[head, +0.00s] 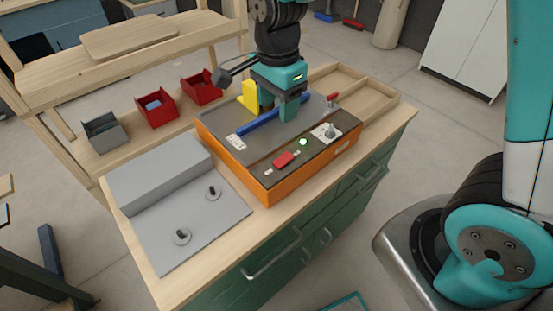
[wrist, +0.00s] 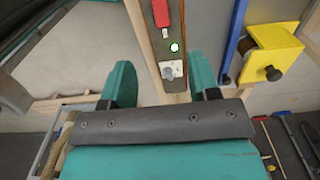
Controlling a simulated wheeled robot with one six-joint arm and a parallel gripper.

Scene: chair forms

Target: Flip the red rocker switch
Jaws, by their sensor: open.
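The red rocker switch (head: 284,160) sits on the dark front panel of an orange box (head: 268,190) on the workbench. It also shows at the top of the wrist view (wrist: 161,13). A lit green lamp (head: 303,142) and a grey knob on a white plate (head: 328,132) lie to its right on the same panel. My gripper (head: 288,116) points down over the box, behind the switch and apart from it. In the wrist view my gripper (wrist: 162,80) has its two teal fingers wide apart with nothing between them. Which way the rocker is tilted is too small to tell.
A blue bar (head: 262,124) and a yellow block (head: 249,96) stand on the box top near my gripper. A grey stepped fixture with two pegs (head: 195,225) lies to the left. Red bins (head: 157,111) and a grey bin (head: 102,132) stand behind.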

